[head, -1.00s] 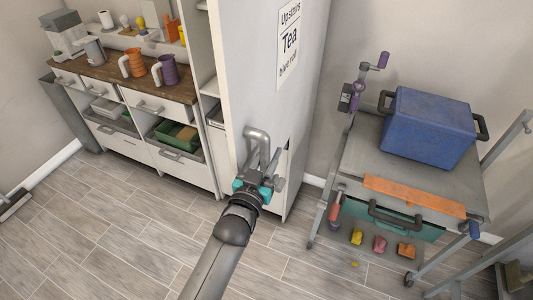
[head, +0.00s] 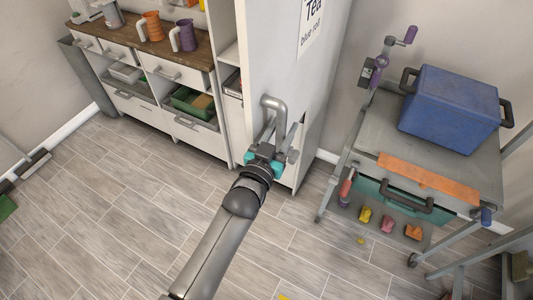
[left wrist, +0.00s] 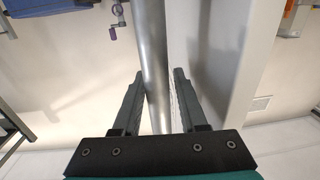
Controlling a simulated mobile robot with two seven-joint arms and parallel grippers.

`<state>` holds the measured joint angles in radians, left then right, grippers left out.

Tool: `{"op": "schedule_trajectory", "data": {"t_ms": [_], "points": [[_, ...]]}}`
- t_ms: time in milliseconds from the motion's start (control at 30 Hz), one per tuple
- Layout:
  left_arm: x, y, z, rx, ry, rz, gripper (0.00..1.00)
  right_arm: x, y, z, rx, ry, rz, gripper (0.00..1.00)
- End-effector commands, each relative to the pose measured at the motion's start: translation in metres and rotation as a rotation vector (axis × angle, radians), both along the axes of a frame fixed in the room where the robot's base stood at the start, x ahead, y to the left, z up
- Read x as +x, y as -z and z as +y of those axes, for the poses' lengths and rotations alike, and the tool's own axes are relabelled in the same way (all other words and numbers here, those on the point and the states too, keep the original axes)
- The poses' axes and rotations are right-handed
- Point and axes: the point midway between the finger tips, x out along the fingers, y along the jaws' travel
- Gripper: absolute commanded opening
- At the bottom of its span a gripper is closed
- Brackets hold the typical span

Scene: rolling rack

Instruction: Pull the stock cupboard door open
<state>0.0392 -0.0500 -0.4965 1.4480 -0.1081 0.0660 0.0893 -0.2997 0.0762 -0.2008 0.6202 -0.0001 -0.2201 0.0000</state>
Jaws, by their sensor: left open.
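The tall white stock cupboard door (head: 262,60) bears a sign reading "Tea" and "blue roll" in the head view. Its grey bar handle (head: 273,106) curves out from the door. My left gripper (head: 274,142) is at the lower part of the handle. In the left wrist view the handle bar (left wrist: 153,60) runs between the two open fingers of my left gripper (left wrist: 158,78), with a gap visible beside it. The fingers are not closed on it. I cannot tell whether the door is ajar. My right gripper is not in view.
A grey trolley (head: 375,128) with a blue box (head: 450,108) stands right of the cupboard. A counter (head: 185,62) with an orange jug (head: 152,26) and a purple jug (head: 184,36) stands left. Plank floor (head: 120,215) in front is mostly clear.

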Motion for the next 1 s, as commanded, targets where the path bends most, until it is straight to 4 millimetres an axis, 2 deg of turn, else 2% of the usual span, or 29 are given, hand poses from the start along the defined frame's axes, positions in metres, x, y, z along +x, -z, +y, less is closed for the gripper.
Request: {"op": "schedule_trajectory", "data": {"t_ms": [600,800,1000], "points": [[-0.099,0.000,0.054,0.000,0.002,-0.001,0.42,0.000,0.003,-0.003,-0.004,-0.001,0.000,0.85],[-0.116,-0.001,0.064,-0.001,0.001,-0.002,0.42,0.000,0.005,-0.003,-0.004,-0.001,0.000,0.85],[-0.120,-0.001,0.067,-0.003,0.000,-0.003,0.42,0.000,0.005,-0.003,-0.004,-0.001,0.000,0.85]]}}
